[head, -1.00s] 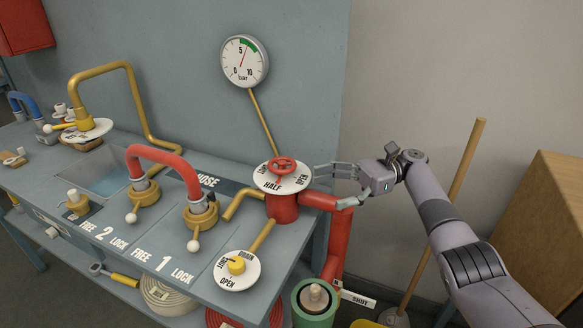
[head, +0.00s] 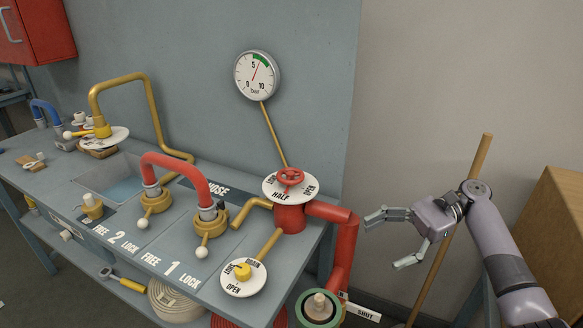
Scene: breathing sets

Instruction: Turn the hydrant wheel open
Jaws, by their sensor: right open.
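The hydrant wheel (head: 290,177) is a small red handwheel on top of a red hydrant body (head: 290,216). A white dial plate (head: 272,187) under it is lettered HALF and OPEN, with another word partly hidden by the wheel. My right gripper (head: 386,240) is open and empty, to the right of the hydrant and apart from it, in front of the bare wall. Its fingers point left toward the red pipe (head: 344,245). My left gripper is not in view.
A pressure gauge (head: 257,75) hangs above the hydrant, its needle near the green band. A wooden pole (head: 472,180) and wooden box (head: 551,230) are at right.

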